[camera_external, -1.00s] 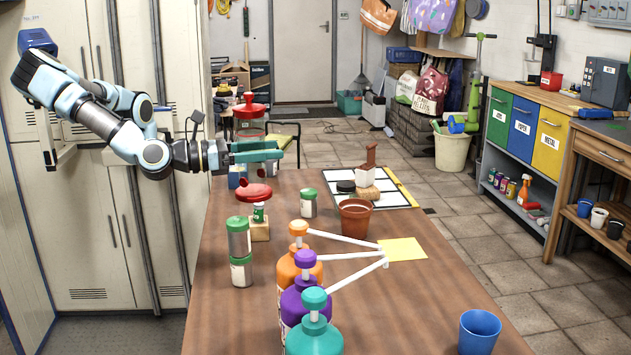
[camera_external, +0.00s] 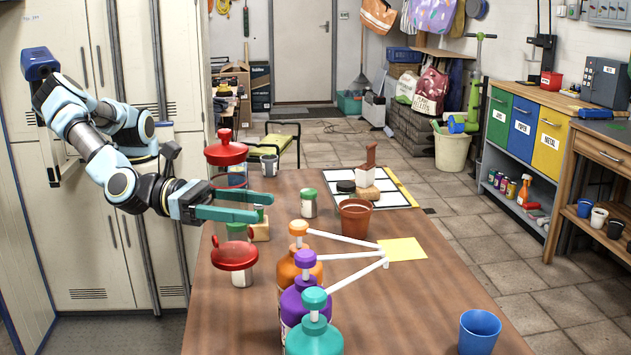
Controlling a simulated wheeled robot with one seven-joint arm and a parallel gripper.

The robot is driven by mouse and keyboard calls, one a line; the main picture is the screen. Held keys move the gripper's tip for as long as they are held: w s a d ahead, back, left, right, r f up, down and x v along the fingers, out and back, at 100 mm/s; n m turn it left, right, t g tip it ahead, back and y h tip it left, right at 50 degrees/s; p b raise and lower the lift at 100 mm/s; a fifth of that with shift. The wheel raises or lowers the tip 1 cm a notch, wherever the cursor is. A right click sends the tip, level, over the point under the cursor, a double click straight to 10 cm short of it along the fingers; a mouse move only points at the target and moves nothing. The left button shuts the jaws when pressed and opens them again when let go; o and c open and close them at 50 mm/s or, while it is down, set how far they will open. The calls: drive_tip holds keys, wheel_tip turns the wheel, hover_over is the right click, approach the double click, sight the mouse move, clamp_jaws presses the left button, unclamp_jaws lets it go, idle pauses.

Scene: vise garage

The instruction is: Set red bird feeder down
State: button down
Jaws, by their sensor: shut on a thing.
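The red bird feeder has a red top cap (camera_external: 226,151), a clear body and a red dish-shaped base (camera_external: 235,257). My gripper (camera_external: 264,207) has two teal fingers, shut on the feeder's middle, and holds it roughly upright over the table's left side. The fingers hide part of the body. The red base covers part of the green-lidded jars (camera_external: 241,279) at the table's left edge. I cannot tell whether the base touches a jar or hangs in front of it.
The brown table (camera_external: 400,280) holds orange, purple and teal pump bottles (camera_external: 314,337), a terracotta pot (camera_external: 355,217), another green-lidded jar (camera_external: 309,205), a wooden block (camera_external: 261,229) and a blue cup (camera_external: 479,330). A yellow sheet (camera_external: 403,248) lies by the spouts. The table's right front is mostly clear.

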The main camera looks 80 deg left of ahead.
wheel_tip(320, 180, down, 16)
drive_tip(key=p, duration=0.2)
idle(0.4)
unclamp_jaws()
drive_tip(key=shift+f, duration=0.1)
drive_tip(key=b+v, duration=0.2)
drive_tip(key=v, duration=1)
idle(0.4)
